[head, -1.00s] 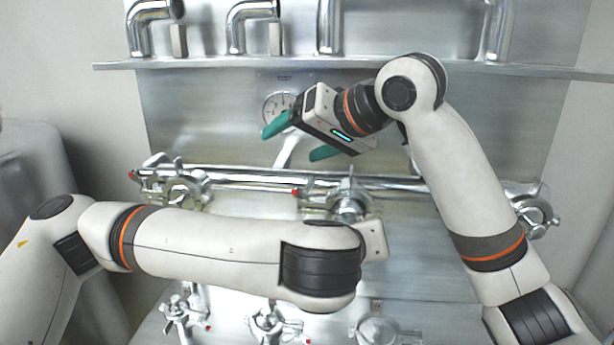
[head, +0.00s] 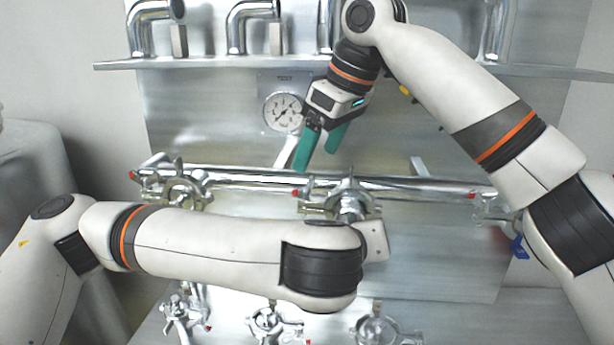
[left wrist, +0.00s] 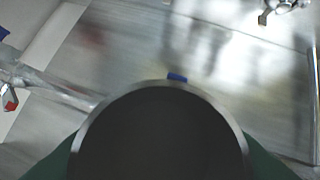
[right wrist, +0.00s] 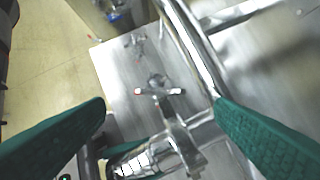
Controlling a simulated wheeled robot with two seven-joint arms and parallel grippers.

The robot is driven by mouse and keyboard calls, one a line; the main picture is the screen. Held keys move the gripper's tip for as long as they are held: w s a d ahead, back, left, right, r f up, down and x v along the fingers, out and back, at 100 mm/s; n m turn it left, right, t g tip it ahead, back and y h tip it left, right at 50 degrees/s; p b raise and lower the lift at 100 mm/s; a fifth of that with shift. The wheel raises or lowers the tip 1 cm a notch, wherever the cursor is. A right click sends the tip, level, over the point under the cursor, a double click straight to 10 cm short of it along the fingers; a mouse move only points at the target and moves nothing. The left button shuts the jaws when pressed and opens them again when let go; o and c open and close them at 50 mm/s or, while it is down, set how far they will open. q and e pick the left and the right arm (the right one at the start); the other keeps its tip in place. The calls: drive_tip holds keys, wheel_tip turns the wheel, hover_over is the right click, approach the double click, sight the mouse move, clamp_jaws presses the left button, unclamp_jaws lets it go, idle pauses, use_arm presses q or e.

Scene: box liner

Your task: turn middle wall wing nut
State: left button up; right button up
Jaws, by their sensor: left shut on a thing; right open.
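The middle clamp with its wing nut (head: 347,200) sits on the horizontal wall pipe, just above my left arm's end, which hides its lower part. My right gripper (head: 317,158) is open and empty, pointing down, above and slightly left of this clamp. In the right wrist view its green fingers are wide apart, with clamp metalwork (right wrist: 180,140) and a red-tipped handle (right wrist: 158,91) visible between them. My left gripper (left wrist: 160,160) is shut on a dark round part (left wrist: 160,115) with a silver rim. The head view hides its fingers behind my arm.
Another clamp (head: 180,187) is on the pipe at the left, and one (head: 495,208) at the right, partly covered by my right arm. A gauge (head: 283,112) is on the wall beside my right gripper. Several clamps line the lower panel. A shelf (head: 225,63) crosses above.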

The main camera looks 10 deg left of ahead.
sight(306, 181)
use_arm(q)
drive_tip(key=shift+r, duration=0.1)
use_arm(e)
drive_tip(key=x, duration=0.6)
drive_tip(key=shift+a+f, duration=0.1)
drive_tip(key=shift+a, duration=0.05)
drive_tip(key=c, duration=1)
